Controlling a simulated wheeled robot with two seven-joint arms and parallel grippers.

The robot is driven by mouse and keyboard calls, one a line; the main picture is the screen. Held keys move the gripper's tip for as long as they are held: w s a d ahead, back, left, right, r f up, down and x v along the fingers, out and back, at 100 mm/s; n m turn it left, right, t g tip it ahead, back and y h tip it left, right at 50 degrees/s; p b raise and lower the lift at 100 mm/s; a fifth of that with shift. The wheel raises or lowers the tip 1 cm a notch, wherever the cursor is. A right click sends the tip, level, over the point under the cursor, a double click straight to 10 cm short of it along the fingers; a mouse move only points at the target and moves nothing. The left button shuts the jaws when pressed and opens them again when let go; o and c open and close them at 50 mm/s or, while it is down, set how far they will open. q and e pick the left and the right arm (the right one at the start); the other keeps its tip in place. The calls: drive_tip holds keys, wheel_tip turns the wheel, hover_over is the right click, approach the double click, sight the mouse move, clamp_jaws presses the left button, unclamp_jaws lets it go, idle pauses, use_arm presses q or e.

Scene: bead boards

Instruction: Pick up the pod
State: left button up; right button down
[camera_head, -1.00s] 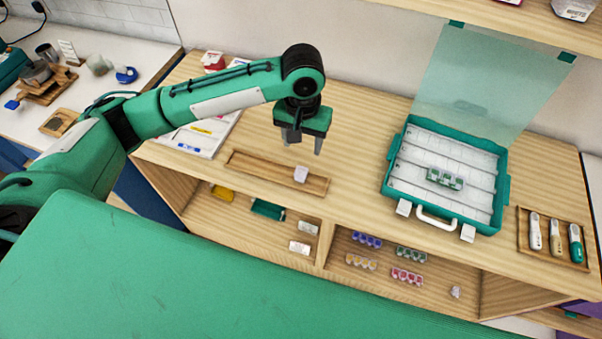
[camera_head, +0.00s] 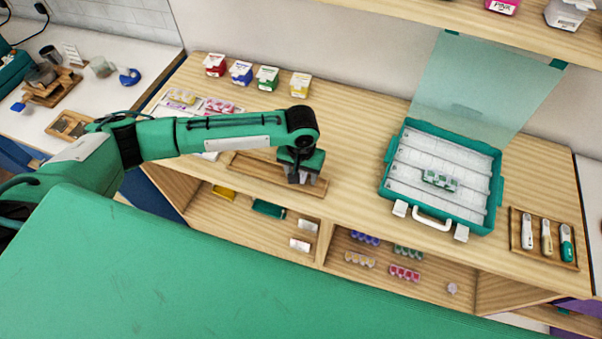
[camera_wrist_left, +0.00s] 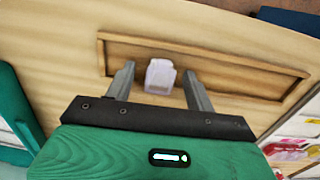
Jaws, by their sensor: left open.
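The pod is a small whitish-pink piece (camera_wrist_left: 160,75) in the left wrist view. It sits in a shallow wooden tray (camera_wrist_left: 240,77) and lies between my left gripper's two fingers, with a gap to each side. In the head view my left gripper (camera_head: 299,180) is down over the right part of the wooden tray (camera_head: 245,172), and the pod is mostly hidden there behind the gripper. The left gripper is open and holds nothing. My right gripper is not in view.
A teal case (camera_head: 389,205) with a raised clear lid stands open to the right, a green bead strip (camera_head: 439,180) inside. A tray with several pens (camera_head: 546,238) lies further right. Several small boxes (camera_head: 240,73) stand at the back. Shelves below hold colored bead strips (camera_head: 405,272).

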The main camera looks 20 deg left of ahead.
use_arm(q)
drive_tip(key=c, duration=1)
drive_tip(key=shift+c, duration=0.2)
